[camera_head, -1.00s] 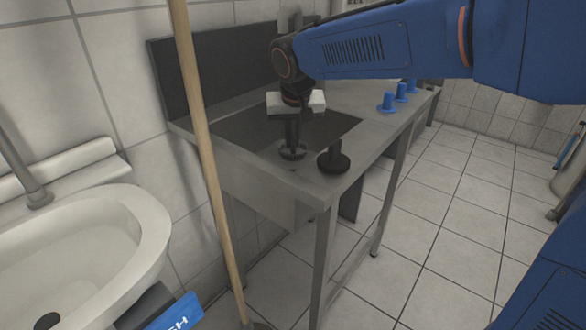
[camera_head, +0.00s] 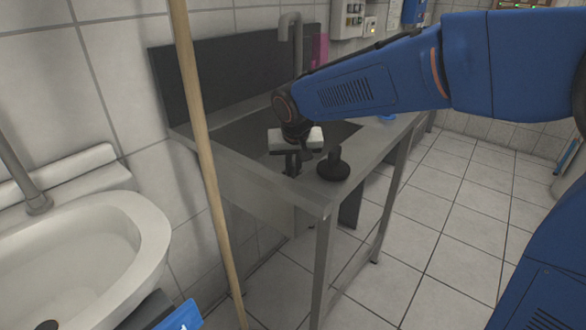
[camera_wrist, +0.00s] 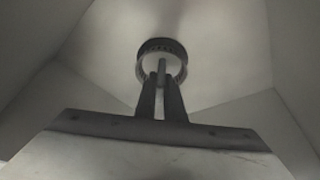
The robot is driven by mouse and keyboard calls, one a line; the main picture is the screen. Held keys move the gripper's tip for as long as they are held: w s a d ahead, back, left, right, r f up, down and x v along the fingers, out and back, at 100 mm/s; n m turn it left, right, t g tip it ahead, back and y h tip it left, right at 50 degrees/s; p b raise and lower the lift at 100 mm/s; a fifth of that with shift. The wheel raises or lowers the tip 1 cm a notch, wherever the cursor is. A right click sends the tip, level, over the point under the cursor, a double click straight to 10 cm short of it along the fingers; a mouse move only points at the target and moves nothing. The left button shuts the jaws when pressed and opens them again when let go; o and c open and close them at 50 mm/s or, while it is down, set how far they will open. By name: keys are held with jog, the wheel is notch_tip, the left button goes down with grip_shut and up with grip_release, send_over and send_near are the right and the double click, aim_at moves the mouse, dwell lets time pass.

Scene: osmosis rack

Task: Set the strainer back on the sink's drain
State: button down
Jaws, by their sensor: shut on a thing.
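The sink (camera_head: 240,170) is a dark metal basin set in a steel counter. My gripper (camera_head: 292,168) points down inside it, near the front wall. In the wrist view my gripper (camera_wrist: 161,85) is shut on the thin upright stem of the strainer (camera_wrist: 146,70), a small round grey piece with a ring-shaped rim. A dark slotted band shows along its far edge, over the sink floor where the drain is. The drain is mostly hidden, and I cannot tell whether the strainer touches it. In the head view the sink's front wall and my gripper hide the strainer.
A black stopper-like piece with a knob (camera_head: 333,168) stands on the counter rim, just right of my gripper. A tall faucet (camera_head: 297,45) rises behind the sink. A wooden pole (camera_head: 205,160) stands in front at left, beside a white washbasin (camera_head: 120,235).

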jog(key=shift+f, duration=0.25)
jog(key=c, duration=1.8)
grip_release()
jog(key=shift+c, duration=0.2)
jog(key=shift+r, duration=0.3)
jog(key=v, duration=1.2)
